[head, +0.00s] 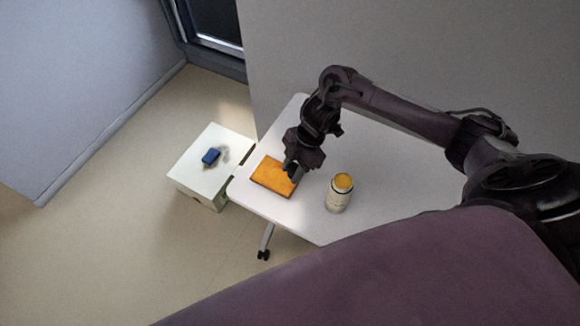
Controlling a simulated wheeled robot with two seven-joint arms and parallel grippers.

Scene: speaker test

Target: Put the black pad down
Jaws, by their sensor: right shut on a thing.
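My right gripper (293,172) is shut on a small dark thing at its fingertips, which fits the black pad. The pad is barely told apart from the dark fingers, and its outline is mostly hidden. The gripper is over the right part of a flat orange board (267,175) on the white table (320,223). I cannot tell whether the pad touches the board. My left gripper is not in view.
A pale jar with an orange top (339,195) stands on the table to the right of the gripper. A low white box (190,178) with a blue block (211,157) on it stands left of the table. The table's front left has free room.

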